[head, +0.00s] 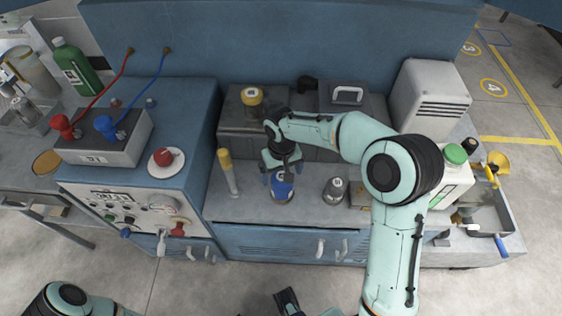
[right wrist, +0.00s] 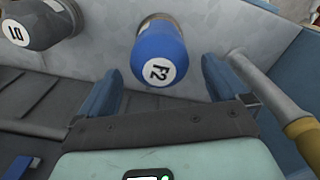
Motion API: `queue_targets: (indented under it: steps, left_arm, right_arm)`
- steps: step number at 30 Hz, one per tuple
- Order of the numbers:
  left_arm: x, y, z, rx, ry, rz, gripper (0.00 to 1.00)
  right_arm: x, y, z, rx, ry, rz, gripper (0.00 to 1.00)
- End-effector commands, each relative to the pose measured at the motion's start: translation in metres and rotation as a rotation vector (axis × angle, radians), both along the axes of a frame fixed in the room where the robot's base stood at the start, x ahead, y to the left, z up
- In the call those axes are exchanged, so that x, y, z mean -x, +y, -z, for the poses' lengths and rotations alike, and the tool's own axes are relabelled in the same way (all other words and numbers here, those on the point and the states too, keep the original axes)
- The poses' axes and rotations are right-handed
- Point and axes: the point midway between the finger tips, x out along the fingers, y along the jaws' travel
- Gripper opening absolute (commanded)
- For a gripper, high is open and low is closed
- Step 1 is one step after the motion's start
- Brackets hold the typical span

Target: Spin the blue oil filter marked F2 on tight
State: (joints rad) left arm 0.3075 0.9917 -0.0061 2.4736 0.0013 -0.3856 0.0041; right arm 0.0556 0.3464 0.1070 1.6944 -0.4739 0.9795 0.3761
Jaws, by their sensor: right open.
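The blue oil filter F2 (head: 283,191) stands at the front of the grey bench top, below my right gripper (head: 282,172). In the right wrist view the filter (right wrist: 160,55) shows its white F2 label and lies ahead of and between the two blue fingers of the right gripper (right wrist: 158,85). The fingers are apart, with a gap to the filter on both sides in that view. What the filter's far end sits on is mostly hidden.
A grey canister (head: 335,190) stands right of the filter; it also shows in the wrist view (right wrist: 42,22). A yellow-handled rod (head: 228,172) stands to the left. A blue console (head: 185,125) is further left. A yellow-capped jar (head: 251,97) is behind.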

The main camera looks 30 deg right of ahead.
Motion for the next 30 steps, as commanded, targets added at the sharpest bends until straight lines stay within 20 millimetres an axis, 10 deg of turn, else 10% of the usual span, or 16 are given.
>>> queue_targets:
  steps: [9,23,30]
  left_arm:
    - [0.001,0.0,0.005,0.0,0.001,0.0,0.43]
    - [0.001,0.0,0.006,0.0,0.0,0.0,0.43]
    - [0.001,0.0,0.006,0.0,0.0,0.0,0.43]
  right_arm:
    - [0.0,0.0,0.052,-0.001,0.002,0.001,1.0]
    - [0.0,0.0,0.064,-0.001,-0.001,0.001,1.0]
    - [0.0,0.0,0.063,-0.001,-0.001,0.001,0.34]
